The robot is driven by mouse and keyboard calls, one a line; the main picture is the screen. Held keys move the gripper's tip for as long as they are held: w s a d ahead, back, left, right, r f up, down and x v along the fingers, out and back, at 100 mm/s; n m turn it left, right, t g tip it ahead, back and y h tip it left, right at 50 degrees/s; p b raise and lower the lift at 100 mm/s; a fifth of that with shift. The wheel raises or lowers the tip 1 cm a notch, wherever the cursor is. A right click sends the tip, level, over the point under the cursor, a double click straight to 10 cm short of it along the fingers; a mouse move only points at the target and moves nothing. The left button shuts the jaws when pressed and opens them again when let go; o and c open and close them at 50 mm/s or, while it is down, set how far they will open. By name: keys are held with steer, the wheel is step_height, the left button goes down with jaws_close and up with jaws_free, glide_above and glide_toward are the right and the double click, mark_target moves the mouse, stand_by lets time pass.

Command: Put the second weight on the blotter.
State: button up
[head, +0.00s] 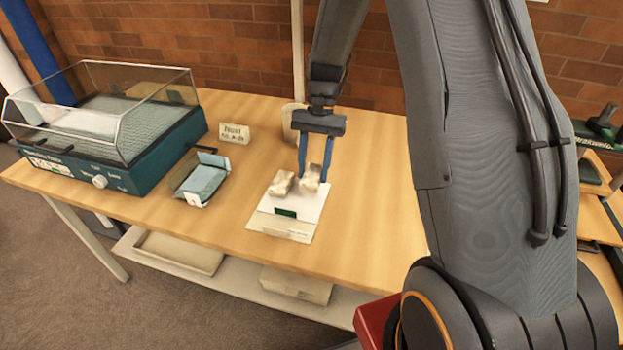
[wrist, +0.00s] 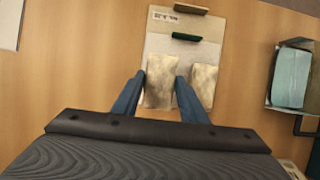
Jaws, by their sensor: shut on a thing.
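Two pale, mottled, block-like weights are at the far end of the white blotter (head: 309,206), which also shows in the wrist view (wrist: 184,52). My gripper (head: 315,172) points down with its blue fingers closed on the right-hand weight in the head view (head: 311,179). In the wrist view this held weight (wrist: 159,85) is between the fingertips. The other weight (head: 281,184) is beside it and lies on the blotter; it shows just right of my gripper in the wrist view (wrist: 203,82). I cannot tell whether the held weight touches the blotter.
A dark green strip (head: 286,213) lies toward the blotter's near end. Left are a small tray with a blue pad (head: 204,182), a standing card (head: 234,133) and a teal machine with a clear cover (head: 110,150). The wooden table (head: 375,215) is clear right of the blotter.

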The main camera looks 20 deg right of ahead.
mark_target(313, 181)
steer(key=shift+f+p, duration=0.5)
steer(key=shift+f, duration=1.65)
steer(key=shift+f, duration=0.1)
steer(key=o, duration=1.4)
steer(key=b+v, duration=0.4)
steer(key=v, duration=0.8)
steer(key=s+n+t, duration=0.1)
steer(key=s+n, duration=0.1)
steer(key=s, duration=0.4)
steer(key=s+a+f+n+t+h, duration=0.1)
steer(key=s+n+t, duration=0.1)
steer(key=s, duration=0.5)
steer(key=s+a+n+t+h, duration=0.1)
steer(key=s+n, duration=0.1)
steer(key=s, duration=0.4)
steer(key=shift+s+a+f+n, duration=0.25)
steer(key=shift+s+n, duration=0.15)
